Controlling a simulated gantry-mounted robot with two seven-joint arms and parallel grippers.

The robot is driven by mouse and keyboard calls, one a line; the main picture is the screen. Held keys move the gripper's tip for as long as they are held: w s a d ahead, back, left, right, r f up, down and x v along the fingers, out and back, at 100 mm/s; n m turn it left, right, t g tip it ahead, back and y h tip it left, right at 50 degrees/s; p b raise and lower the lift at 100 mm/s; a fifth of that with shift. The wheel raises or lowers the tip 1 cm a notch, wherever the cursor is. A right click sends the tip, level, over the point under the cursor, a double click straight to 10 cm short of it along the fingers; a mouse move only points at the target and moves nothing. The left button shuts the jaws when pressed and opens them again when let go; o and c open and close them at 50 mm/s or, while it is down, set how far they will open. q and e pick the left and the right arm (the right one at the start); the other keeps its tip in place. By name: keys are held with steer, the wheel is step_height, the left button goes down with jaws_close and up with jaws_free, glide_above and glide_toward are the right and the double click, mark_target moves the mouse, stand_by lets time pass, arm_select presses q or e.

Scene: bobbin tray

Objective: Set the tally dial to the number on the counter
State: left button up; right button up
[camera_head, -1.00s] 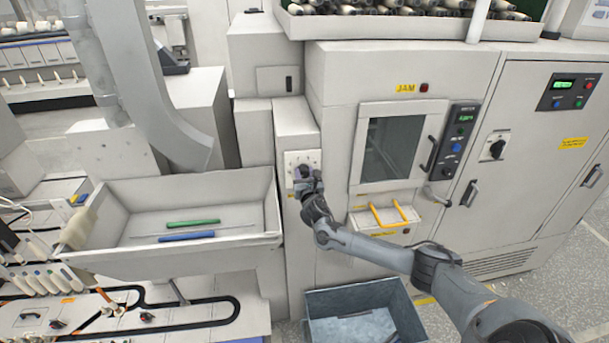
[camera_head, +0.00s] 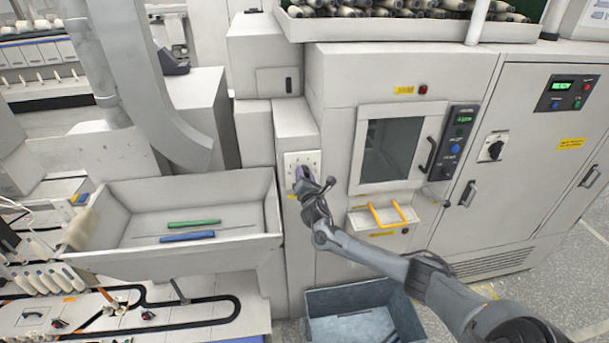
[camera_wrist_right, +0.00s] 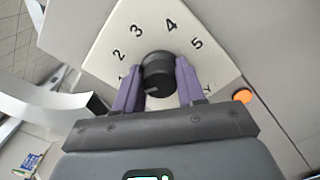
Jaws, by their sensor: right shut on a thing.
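The tally dial is a black round knob (camera_wrist_right: 158,70) on a white plate (camera_wrist_right: 125,35) with numbers 1 to 5 around it in the right wrist view. In the head view the plate (camera_head: 303,158) is on the front of a narrow grey cabinet. My right gripper (camera_wrist_right: 158,84) has its two purple fingers closed on either side of the knob. It also shows at the plate in the head view (camera_head: 303,177). A pale mark shows on the knob, but which number it points to is unclear. A small green display (camera_head: 464,119) is on the black panel; its digits are too small to read. My left gripper is out of view.
A grey hopper tray (camera_head: 115,222) with a green and a blue rod stands left of the dial. A yellow handle (camera_head: 386,214) and a windowed door (camera_head: 352,150) are to the right. A blue-grey bin (camera_head: 325,300) sits below my right arm.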

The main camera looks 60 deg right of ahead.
steer(key=m, duration=0.3)
steer(key=shift+m, duration=0.4)
steer(key=m, duration=0.3)
steer(key=shift+f+m+p, duration=0.1)
steer(key=shift+m+p, duration=0.2)
steer(key=m, duration=0.3)
steer(key=shift+m, duration=0.3)
steer(key=m, duration=0.3)
steer(key=shift+f+m, duration=0.1)
steer(key=shift+m, duration=0.2)
steer(key=m+b, duration=0.1)
steer(key=m, duration=0.3)
steer(key=shift+m, duration=0.3)
steer(key=m, duration=0.5)
steer(key=shift+f+b, duration=0.1)
steer(key=shift+b, duration=0.25)
